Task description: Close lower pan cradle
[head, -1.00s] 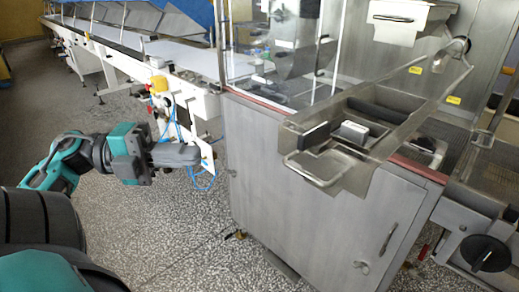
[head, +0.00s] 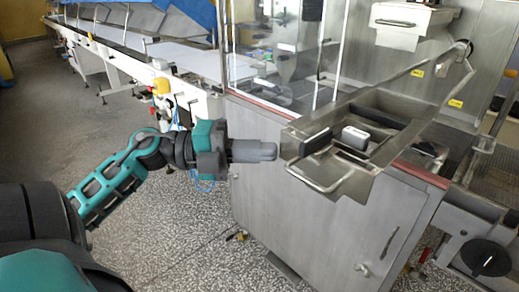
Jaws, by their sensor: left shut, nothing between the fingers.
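The lower pan cradle appears to be the grey metal frame (head: 362,187) that juts out over the top front of the steel cabinet. It has a bent rod loop at its near left corner and a long bar running up to the right. My left gripper (head: 274,151) is shut and empty, pointing right, with its tips close to the cradle's left end. I cannot tell whether they touch it. My right gripper is not in view.
The steel cabinet (head: 310,215) stands below the cradle. A small grey-white block (head: 355,138) sits within the frame area. A conveyor (head: 130,55) runs back at the left. Speckled floor (head: 185,250) is open at lower left.

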